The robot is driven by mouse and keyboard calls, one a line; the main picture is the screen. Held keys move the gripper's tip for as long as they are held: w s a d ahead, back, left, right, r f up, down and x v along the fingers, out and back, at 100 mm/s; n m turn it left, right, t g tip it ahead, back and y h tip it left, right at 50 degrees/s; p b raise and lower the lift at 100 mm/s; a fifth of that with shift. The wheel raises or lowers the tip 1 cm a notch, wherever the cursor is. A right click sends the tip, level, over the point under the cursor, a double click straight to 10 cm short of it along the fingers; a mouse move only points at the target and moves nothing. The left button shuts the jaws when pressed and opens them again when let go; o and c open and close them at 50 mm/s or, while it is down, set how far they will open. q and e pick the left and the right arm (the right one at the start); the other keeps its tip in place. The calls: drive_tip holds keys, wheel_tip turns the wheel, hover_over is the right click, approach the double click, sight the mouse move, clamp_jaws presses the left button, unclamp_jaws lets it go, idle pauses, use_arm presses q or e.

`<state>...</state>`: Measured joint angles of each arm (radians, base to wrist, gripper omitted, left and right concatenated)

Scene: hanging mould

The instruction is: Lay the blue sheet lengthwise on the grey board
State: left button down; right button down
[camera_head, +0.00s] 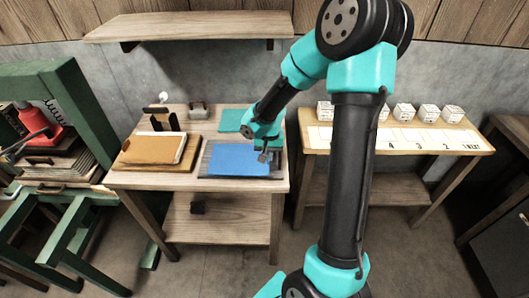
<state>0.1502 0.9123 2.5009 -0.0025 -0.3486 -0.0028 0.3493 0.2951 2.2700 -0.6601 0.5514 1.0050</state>
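The blue sheet (238,161) lies over the grey board (204,160) on the middle wooden table. Dark grey strips of the board show along the sheet's left and right sides. The sheet looks flat, with its longer side running left to right. My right gripper (264,156) points down at the sheet's right end, touching it or just above it. Its fingers are too small to tell whether they are open or shut on the sheet's edge. My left gripper is not in view.
A brown-orange sheet (155,149) lies on a stack to the left. A teal sheet (230,121) lies behind the board, partly hidden by my arm. A green press (75,110) stands at left. A side table (400,148) with several white blocks stands at right.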

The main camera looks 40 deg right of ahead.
drive_tip(key=w+d, duration=0.2)
drive_tip(key=d, duration=0.1)
drive_tip(key=shift+w+f, duration=0.2)
drive_tip(key=shift+w, duration=0.2)
drive_tip(key=shift+w+d, duration=0.1)
drive_tip(key=shift+d, duration=0.1)
drive_tip(key=shift+w+d+f, duration=0.15)
drive_tip(key=shift+d+f, duration=0.05)
drive_tip(key=shift+f, duration=1.6)
drive_tip(key=shift+f, duration=0.15)
drive_tip(key=c, duration=1.3)
unclamp_jaws()
wheel_tip(320, 180, up, 12)
drive_tip(key=shift+r, duration=0.2)
